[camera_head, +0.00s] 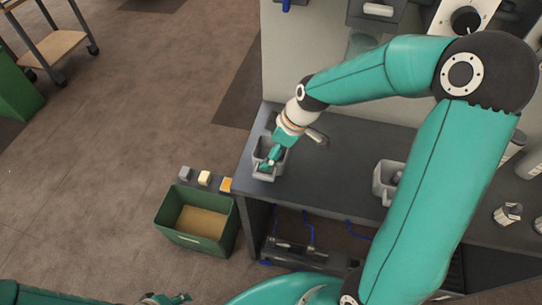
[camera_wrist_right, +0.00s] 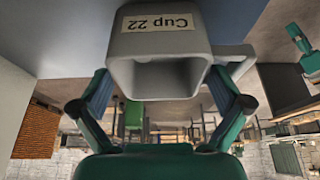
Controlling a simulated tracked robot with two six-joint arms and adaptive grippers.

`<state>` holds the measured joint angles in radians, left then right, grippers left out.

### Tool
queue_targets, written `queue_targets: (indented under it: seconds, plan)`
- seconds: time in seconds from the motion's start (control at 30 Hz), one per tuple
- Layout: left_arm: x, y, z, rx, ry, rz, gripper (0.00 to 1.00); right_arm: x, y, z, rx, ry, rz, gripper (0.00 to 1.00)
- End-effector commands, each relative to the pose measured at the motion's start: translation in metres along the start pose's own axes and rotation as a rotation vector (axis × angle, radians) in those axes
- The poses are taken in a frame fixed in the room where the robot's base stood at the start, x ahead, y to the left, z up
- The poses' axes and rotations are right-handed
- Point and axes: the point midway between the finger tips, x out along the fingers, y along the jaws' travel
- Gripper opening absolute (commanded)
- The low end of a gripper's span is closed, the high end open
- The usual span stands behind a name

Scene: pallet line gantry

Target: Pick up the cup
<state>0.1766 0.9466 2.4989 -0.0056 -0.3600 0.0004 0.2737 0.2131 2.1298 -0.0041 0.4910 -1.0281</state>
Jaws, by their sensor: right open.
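The cup (camera_head: 258,171) is a light grey square cup standing near the left end of the dark grey worktop (camera_head: 318,175). In the right wrist view the cup (camera_wrist_right: 160,42) carries a label reading "Cup 22", upside down in the picture, and its handle (camera_wrist_right: 238,58) sticks out to the right. My right gripper (camera_head: 270,160) is open at the cup and partly covers it. In the right wrist view its fingers (camera_wrist_right: 160,92) stand on either side of the cup; contact cannot be told. My left gripper (camera_head: 166,299) shows only partly at the bottom edge; its jaws are unclear.
Another grey container (camera_head: 382,184) stands further right on the worktop, partly behind my right arm. A green bin (camera_head: 190,241) sits on the floor left of the worktop, beside several small blocks (camera_head: 204,178). Small cylinders (camera_head: 507,214) stand at right.

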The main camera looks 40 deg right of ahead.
Motion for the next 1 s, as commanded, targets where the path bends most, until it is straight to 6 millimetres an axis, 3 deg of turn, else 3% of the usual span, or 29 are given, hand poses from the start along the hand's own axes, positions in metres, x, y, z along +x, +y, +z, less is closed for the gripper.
queue_targets:
  seconds: [0.2, 0.47, 0.77, 1.0]
  plan:
    - [-0.004, 0.001, 0.0, 0.0, 0.0, 0.0, 0.4, 0.024, 0.0, 0.0, 0.001, -0.001, -0.002, 1.0]
    - [-0.003, 0.001, 0.0, 0.0, 0.0, 0.0, 0.4, 0.026, 0.0, 0.0, 0.001, 0.0, 0.001, 0.98]
    - [-0.003, 0.001, 0.0, 0.0, 0.0, 0.0, 0.4, 0.026, 0.0, 0.0, 0.001, 0.0, 0.001, 0.48]
    - [-0.003, 0.001, 0.0, 0.0, 0.0, 0.0, 0.4, 0.025, 0.0, 0.0, 0.0, 0.001, 0.001, 0.47]
